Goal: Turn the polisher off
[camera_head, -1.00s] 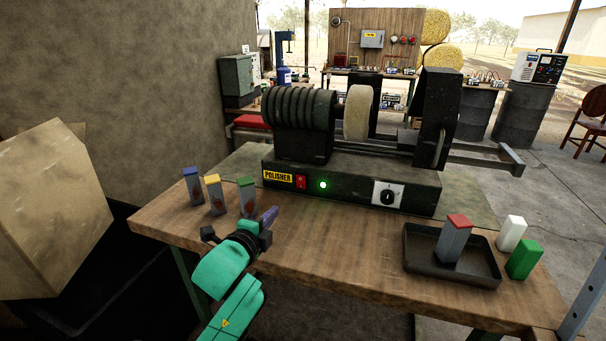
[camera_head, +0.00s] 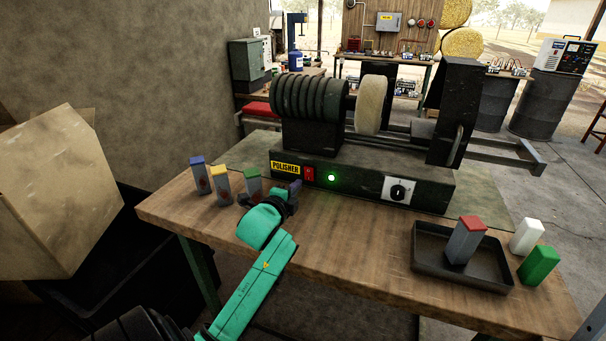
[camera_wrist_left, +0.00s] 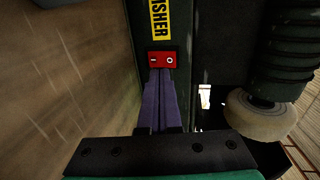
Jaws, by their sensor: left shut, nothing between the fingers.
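The polisher (camera_head: 345,187) is a dark bench machine with a yellow label, on the wooden table. Its red rocker switch (camera_head: 309,174) is left of a lit green lamp (camera_head: 331,178). A black knob on a white plate (camera_head: 399,191) is further right. My left gripper (camera_head: 295,186) is shut and empty, its purple fingertips close in front of the switch. In the left wrist view the fingers (camera_wrist_left: 160,85) point at the red switch (camera_wrist_left: 161,60), marked with a line and a circle. I cannot tell whether they touch it. My right gripper is not in view.
Blocks with blue (camera_head: 199,177), yellow (camera_head: 220,186) and green (camera_head: 253,184) tops stand left on the wooden table (camera_head: 350,245). A dark tray (camera_head: 432,267) holds a red-topped block (camera_head: 465,241). White (camera_head: 526,236) and green (camera_head: 538,266) blocks stand right of it. The table's front middle is clear.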

